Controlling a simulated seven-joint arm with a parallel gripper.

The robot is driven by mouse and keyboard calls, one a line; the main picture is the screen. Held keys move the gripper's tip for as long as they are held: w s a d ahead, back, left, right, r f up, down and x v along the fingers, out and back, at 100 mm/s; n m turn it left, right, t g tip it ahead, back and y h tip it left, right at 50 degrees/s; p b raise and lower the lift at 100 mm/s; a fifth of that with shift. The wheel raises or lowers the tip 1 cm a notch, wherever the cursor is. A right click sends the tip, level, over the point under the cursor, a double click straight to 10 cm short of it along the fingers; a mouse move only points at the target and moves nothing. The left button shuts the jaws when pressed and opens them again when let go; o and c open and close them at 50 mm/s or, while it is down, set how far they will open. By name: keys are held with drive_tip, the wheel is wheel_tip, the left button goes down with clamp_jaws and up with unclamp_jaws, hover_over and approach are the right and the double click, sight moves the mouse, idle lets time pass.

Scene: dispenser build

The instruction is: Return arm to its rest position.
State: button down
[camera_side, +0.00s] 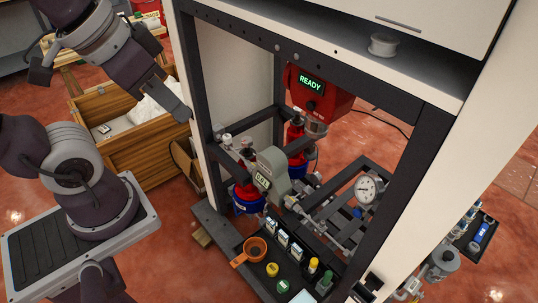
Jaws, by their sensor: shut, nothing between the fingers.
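My gripper (182,112) is at the upper left, pointing down and to the right. Its fingers look shut, with nothing between them. In the picture its tip comes up against the left edge of the dispenser frame (196,128); I cannot tell whether they touch. My arm's base stands on a grey-edged plate at the lower left.
A red unit reading READY (311,82) hangs inside the frame. A wooden crate (150,158) lies behind my arm. Red floor shows between base and frame.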

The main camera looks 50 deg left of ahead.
drive_tip(key=shift+s, duration=0.95)
